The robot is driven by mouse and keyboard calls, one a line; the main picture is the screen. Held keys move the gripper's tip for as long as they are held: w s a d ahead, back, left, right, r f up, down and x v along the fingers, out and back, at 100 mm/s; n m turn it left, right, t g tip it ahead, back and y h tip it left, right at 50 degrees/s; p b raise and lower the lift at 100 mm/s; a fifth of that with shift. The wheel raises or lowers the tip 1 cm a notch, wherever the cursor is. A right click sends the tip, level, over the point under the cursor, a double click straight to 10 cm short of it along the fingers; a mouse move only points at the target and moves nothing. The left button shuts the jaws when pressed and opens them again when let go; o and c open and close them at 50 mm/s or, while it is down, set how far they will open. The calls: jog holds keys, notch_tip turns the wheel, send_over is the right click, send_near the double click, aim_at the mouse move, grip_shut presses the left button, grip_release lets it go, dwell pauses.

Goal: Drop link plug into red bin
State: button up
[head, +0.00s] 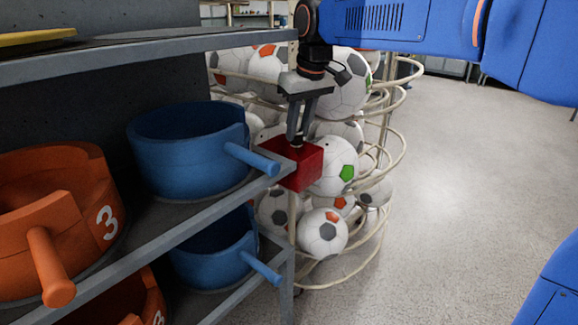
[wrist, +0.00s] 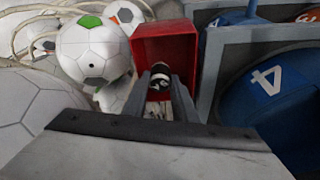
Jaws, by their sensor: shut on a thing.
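The red bin (head: 304,167) is a small open box at the right end of the middle grey shelf, in front of the ball rack. It also shows in the wrist view (wrist: 166,38) with its open inside facing me. My gripper (head: 296,138) is just above the bin's opening, pointing down. It is shut on the link plug (wrist: 160,77), a small black and white piece between the fingertips. In the wrist view the plug overlaps the bin's inside; how deep it sits cannot be told. In the head view the plug is mostly hidden.
A wire rack of soccer balls (head: 329,234) stands right behind the bin. Blue pots (head: 187,150) and orange pots (head: 75,215) with handles stand on the grey shelves (head: 190,219) at left. An upper shelf overhangs them. Open floor (head: 470,190) lies at the right.

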jog(key=shift+f, duration=0.8)
jog(key=o, duration=1.1)
jog(key=shift+r, duration=0.15)
jog(key=v, duration=0.7)
jog(key=shift+s+d, duration=0.1)
